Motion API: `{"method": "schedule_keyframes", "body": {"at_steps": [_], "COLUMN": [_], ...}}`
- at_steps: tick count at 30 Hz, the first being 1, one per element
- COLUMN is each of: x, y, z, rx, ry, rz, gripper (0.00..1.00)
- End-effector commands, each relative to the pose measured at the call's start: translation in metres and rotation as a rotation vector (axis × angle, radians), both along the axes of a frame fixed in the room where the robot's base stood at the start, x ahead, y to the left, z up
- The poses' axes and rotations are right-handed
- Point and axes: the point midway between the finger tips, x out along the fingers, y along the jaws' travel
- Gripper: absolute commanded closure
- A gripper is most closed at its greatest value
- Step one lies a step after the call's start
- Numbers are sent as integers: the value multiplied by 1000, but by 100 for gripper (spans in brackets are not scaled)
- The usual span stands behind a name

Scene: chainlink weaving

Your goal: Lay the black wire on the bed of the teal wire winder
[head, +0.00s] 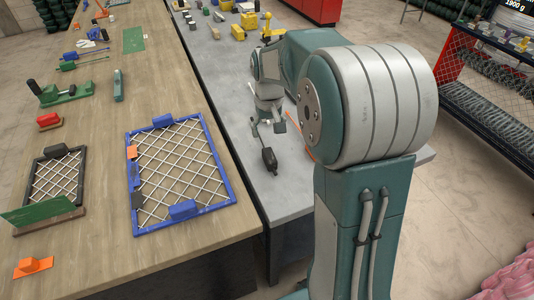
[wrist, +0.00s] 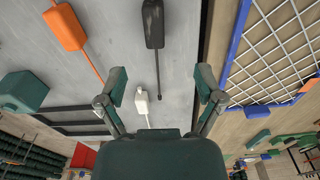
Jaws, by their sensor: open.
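The black wire (wrist: 153,26) lies on the grey bench, its thick black handle at the top of the wrist view and its thin rod running down between my fingers. Its handle also shows in the head view (head: 269,160). My gripper (wrist: 161,85) is open and empty above the rod, with one finger on each side; it also shows in the head view (head: 267,128). A teal block (wrist: 22,92) with dark bars (wrist: 75,121) beside it is at the left of the wrist view. It may be part of the teal wire winder; I cannot tell. My arm hides that area in the head view.
An orange wire (wrist: 66,26) and a white-handled piece (wrist: 141,101) lie near the black wire. A blue-framed mesh panel (head: 180,208) is on the wooden table, across a narrow gap. Yellow blocks (head: 247,20) stand farther back on the grey bench.

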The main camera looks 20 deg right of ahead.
Motion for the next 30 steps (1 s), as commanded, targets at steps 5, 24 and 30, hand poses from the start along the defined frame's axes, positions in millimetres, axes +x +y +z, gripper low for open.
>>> {"method": "schedule_keyframes", "body": {"at_steps": [5,24,30], "x": [19,23,25], "y": [-13,-17,-16], "z": [-27,-102,-132], "rx": [9,13,12], "ry": [44,54,53], "rz": [-9,-10,-10], "gripper": [14,14,14]}}
